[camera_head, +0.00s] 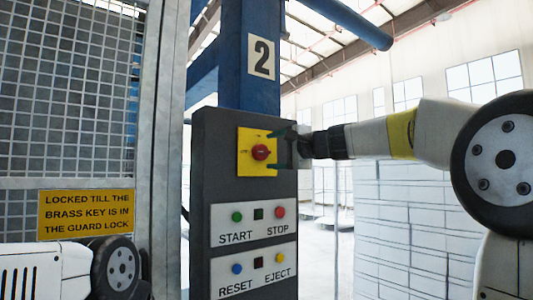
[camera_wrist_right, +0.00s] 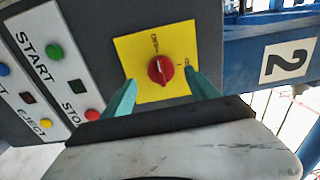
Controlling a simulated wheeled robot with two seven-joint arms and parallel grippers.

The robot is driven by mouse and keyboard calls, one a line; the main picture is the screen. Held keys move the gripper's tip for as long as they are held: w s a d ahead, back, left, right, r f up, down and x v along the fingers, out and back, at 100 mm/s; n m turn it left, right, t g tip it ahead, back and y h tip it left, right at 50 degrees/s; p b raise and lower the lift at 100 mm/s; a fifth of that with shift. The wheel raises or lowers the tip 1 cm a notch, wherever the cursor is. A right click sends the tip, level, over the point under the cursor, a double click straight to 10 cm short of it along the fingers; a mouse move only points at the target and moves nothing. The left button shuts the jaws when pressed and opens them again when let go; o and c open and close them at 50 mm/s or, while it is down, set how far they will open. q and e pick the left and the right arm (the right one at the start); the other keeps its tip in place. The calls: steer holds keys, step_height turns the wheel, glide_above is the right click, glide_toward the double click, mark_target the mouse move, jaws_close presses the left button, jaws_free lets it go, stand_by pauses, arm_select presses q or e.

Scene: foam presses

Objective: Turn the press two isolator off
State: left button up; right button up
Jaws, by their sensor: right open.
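The press two isolator is a round red knob (camera_head: 261,152) on a yellow plate (camera_head: 244,166), high on a dark grey control post under a "2" sign. In the right wrist view the red knob (camera_wrist_right: 160,69) has a short pale mark running roughly up and down the picture. Small labels at the plate's top and right there are too blurred to read surely. My right gripper (camera_head: 274,150) is open and comes in from the right. In the wrist view its green fingertips (camera_wrist_right: 161,85) stand apart, one on each side of the knob's lower part, and not visibly touching it. My left gripper is out of view.
Below the isolator are a START/STOP panel (camera_head: 253,227) and a RESET/EJECT panel (camera_head: 253,272) with coloured buttons. A mesh guard (camera_head: 65,90) with a yellow warning sign (camera_head: 86,213) stands left. A blue column (camera_head: 236,75) rises behind the post.

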steer(key=v, duration=0.2)
steer(key=shift+s+d, duration=0.2)
steer(key=shift+s, duration=0.05)
stand_by(0.3)
